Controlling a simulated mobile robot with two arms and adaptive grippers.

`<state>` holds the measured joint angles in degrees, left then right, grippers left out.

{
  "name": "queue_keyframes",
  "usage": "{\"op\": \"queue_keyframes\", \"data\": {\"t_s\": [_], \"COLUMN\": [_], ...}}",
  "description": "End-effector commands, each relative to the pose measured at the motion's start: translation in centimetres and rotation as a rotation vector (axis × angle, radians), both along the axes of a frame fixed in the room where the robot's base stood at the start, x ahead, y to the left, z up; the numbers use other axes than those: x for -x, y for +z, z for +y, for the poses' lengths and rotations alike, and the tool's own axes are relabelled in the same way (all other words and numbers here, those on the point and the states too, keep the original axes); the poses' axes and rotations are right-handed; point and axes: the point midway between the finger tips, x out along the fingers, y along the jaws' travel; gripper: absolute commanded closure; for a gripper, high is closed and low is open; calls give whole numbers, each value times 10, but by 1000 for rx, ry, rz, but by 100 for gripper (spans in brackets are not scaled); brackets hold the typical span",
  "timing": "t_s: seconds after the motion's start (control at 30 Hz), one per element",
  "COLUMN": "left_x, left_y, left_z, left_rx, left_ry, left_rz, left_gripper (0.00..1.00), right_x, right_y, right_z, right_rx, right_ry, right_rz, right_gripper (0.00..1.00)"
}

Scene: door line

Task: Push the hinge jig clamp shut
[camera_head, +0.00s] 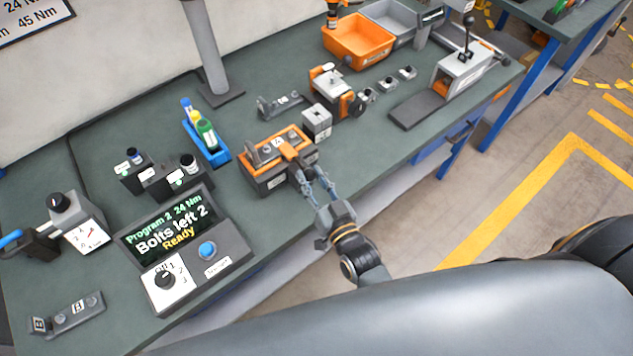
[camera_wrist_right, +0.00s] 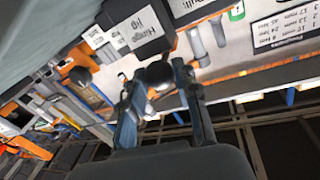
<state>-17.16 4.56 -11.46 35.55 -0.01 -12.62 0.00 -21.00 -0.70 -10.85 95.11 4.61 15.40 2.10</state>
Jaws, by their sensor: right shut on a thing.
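The hinge jig (camera_head: 264,180) is an orange and grey block on the green bench top, left of the bench's front edge. Its clamp has an orange lever (camera_head: 287,147) that reaches over the jig's top toward my right gripper (camera_head: 302,166). The right gripper is shut on the end of the clamp lever, at the jig's front right side. In the right wrist view, the jig's label (camera_wrist_right: 121,38) shows beyond the fingers, and a dark knob-like end lies between the fingertips (camera_wrist_right: 160,82). I cannot tell whether the clamp is fully closed. My left gripper is not in view.
A grey block (camera_head: 317,121) stands close behind the jig. A blue tray (camera_head: 218,158) with bottles is to its left. The console (camera_head: 215,262) reading "Bolts left 2" stands at the front left. An orange bin (camera_head: 358,42) is at the back. Open floor lies to the right.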

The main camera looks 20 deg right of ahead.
Motion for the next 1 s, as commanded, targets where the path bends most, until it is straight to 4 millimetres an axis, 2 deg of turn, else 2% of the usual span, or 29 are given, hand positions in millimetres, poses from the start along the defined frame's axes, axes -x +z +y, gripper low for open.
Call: {"op": "queue_keyframes", "data": {"t_s": [0.07, 0.1, 0.2, 0.57, 0.67, 1.0], "left_x": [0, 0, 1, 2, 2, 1], "left_y": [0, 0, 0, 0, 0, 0], "left_z": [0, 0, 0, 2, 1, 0], "left_rx": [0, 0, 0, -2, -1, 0], "left_ry": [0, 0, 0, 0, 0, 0], "left_rz": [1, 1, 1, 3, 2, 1], "left_gripper": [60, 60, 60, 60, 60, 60], "right_x": [-1, -1, -1, 3, 15, 85], "right_y": [2, 2, 2, 1, 0, 0], "right_z": [1, 1, 1, 0, -2, -12], "right_rx": [-1, -1, -1, 0, 0, 0], "right_ry": [0, 0, 0, 1, 1, 1], "right_rz": [-5, -5, -5, -2, 0, 1], "right_gripper": [100, 66, 46, 46, 46, 46]}}
